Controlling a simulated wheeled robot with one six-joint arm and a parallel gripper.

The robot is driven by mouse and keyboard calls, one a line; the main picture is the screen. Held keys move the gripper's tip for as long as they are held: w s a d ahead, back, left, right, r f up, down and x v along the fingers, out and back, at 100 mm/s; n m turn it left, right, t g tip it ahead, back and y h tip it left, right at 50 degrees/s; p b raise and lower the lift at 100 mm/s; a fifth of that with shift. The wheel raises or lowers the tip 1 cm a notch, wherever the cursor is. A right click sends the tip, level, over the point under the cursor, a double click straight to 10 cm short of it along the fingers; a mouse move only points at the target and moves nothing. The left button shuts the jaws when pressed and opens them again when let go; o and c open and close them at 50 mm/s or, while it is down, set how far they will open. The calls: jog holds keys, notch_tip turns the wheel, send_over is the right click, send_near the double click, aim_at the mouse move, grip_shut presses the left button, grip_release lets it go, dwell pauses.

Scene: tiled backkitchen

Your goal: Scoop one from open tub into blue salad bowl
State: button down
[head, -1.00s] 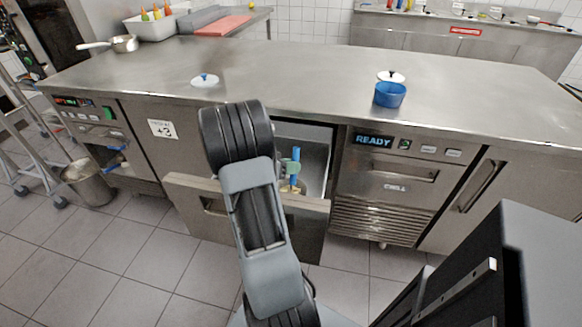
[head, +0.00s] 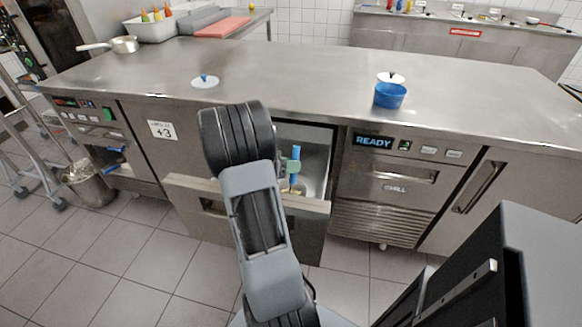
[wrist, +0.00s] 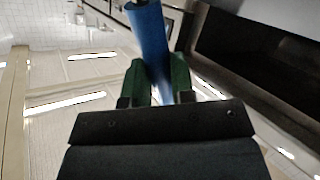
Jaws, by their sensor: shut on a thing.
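My gripper (wrist: 160,78) is shut on a blue handle (wrist: 148,38), seen between its green fingers in the wrist view. In the head view the blue handle (head: 297,154) stands roughly upright inside the open drawer (head: 318,207) under the counter. My arm hides part of the drawer. Something tan shows low in the drawer at the handle's foot; I cannot clearly make out a tub or the tool's lower end. The blue salad bowl (head: 389,96) stands on the counter at the right, near its front edge.
A white lid with a blue knob (head: 205,82) lies on the steel counter (head: 300,75). Another white lid with a dark knob (head: 391,77) lies just behind the bowl. A pan (head: 124,44) stands at the far left. The counter's middle is clear.

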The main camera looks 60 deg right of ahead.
notch_tip(320, 180, up, 12)
jog(key=p, duration=0.2)
jog(key=shift+f+p, duration=0.25)
jog(key=shift+p, duration=0.05)
dwell(0.5)
